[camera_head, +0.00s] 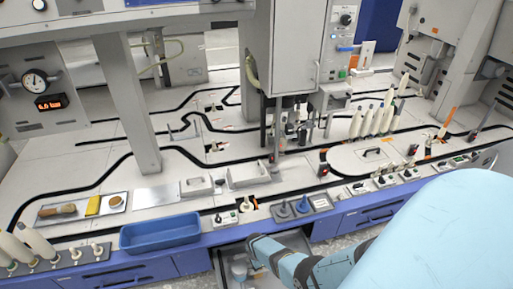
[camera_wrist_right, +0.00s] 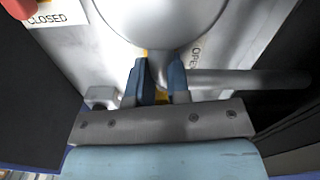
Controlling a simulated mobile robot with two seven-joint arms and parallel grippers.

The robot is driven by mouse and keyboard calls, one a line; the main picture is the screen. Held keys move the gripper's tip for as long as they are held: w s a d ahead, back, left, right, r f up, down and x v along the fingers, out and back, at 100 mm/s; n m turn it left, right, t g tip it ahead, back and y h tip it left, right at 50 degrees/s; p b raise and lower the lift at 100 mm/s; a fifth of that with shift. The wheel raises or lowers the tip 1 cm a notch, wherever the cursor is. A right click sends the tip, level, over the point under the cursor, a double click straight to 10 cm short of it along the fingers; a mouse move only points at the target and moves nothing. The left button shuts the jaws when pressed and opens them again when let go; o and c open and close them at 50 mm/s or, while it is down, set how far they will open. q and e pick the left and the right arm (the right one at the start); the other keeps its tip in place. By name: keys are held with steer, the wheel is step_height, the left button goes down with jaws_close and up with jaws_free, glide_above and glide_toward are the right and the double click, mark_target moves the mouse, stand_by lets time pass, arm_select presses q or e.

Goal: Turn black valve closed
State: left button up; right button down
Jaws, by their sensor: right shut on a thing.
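In the right wrist view, a large pale round metal body (camera_wrist_right: 165,18) fills the top. A white label reading CLOSED (camera_wrist_right: 48,18) is at the upper left, and OPEN lettering (camera_wrist_right: 195,58) is at the right. My right gripper (camera_wrist_right: 157,85), with blue fingers, is shut on a narrow grey piece (camera_wrist_right: 155,72) below the round body. I take this piece for the valve handle; its colour looks grey, not clearly black. In the head view, my light blue right arm reaches down past the bench front, and its fingertips are hidden. My left gripper is not in view.
A grey pipe (camera_wrist_right: 250,78) runs right of the fingers, and dark walls stand close on both sides. A red part (camera_wrist_right: 18,8) is at the upper left corner. In the head view, a blue tray (camera_head: 160,232) and several tools line the bench edge above an open bay (camera_head: 236,268).

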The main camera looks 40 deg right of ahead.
steer(key=shift+m, duration=1)
steer(key=c, duration=1.1)
jaws_free()
